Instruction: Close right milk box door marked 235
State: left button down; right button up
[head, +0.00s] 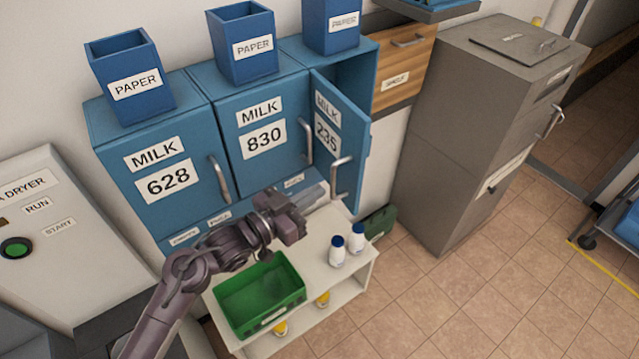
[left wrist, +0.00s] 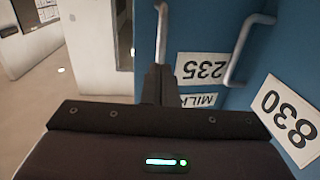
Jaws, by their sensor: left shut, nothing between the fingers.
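The blue milk box door marked 235 (head: 328,112) stands ajar, swung out from its box at the right end of the row. The dark inside of the box shows behind it. Its metal handle (head: 341,178) is at the lower edge of the door. In the left wrist view the 235 door (left wrist: 205,45) appears upside down, with its handle (left wrist: 161,30) just beyond the fingers. My left gripper (head: 312,194) is below and left of that handle. Its fingers (left wrist: 158,75) are together and empty; whether they touch the door is unclear. My right gripper is not in view.
Milk boxes 628 (head: 165,168) and 830 (head: 262,125) are shut. A green crate (head: 297,297) and white bottles (head: 356,238) stand on the low shelf below my arm. A grey cabinet (head: 440,150) stands at right; the tiled floor before it is clear.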

pick_arm(q)
jog(key=shift+x, duration=1.05)
